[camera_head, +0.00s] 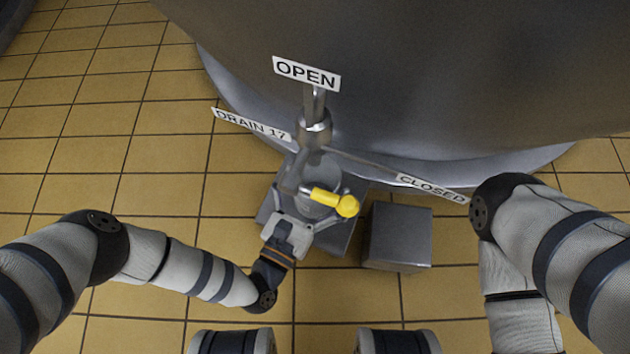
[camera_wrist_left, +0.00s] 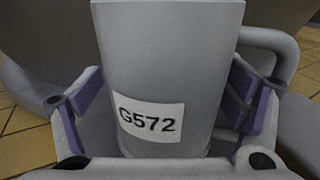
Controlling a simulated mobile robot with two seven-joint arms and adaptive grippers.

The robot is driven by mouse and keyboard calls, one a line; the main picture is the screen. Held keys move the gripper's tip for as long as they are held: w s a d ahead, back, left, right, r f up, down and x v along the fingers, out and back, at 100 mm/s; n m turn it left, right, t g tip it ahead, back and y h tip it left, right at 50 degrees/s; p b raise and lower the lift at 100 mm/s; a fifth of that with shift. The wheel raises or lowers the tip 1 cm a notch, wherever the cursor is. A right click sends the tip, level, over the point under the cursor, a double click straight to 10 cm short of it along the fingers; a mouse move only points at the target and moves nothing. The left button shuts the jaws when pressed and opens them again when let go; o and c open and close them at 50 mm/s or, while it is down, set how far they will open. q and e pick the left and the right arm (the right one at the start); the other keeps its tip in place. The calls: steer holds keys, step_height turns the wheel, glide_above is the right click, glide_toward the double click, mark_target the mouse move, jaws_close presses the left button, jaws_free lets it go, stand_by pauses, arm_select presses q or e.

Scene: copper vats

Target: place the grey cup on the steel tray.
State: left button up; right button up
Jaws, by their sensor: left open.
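The grey cup (camera_wrist_left: 165,60) fills the middle of the left wrist view, upright, with a white label reading G572. In the head view the cup (camera_head: 311,209) is under the drain spout, partly covered by the yellow-tipped lever. My left gripper (camera_head: 314,203) is open, with its purple-padded fingers on either side of the cup. The wrist view shows a finger at each side, with small gaps to the cup. I cannot make out a steel tray for certain; a flat-topped grey steel block (camera_head: 400,230) stands right of the cup. My right gripper is out of view.
A large vat (camera_head: 430,70) rises behind, with a drain valve (camera_head: 315,128) and its yellow lever (camera_head: 330,199) close above the cup. Signs read OPEN (camera_head: 306,74), DRAIN 17 (camera_head: 250,124) and CLOSED (camera_head: 432,188). Tiled floor (camera_head: 120,130) is clear at left.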

arm_select(q)
steer(key=shift+r, duration=0.15)
steer(key=p+v, duration=0.3)
steer(key=v, duration=0.9)
steer(key=shift+p, duration=0.35)
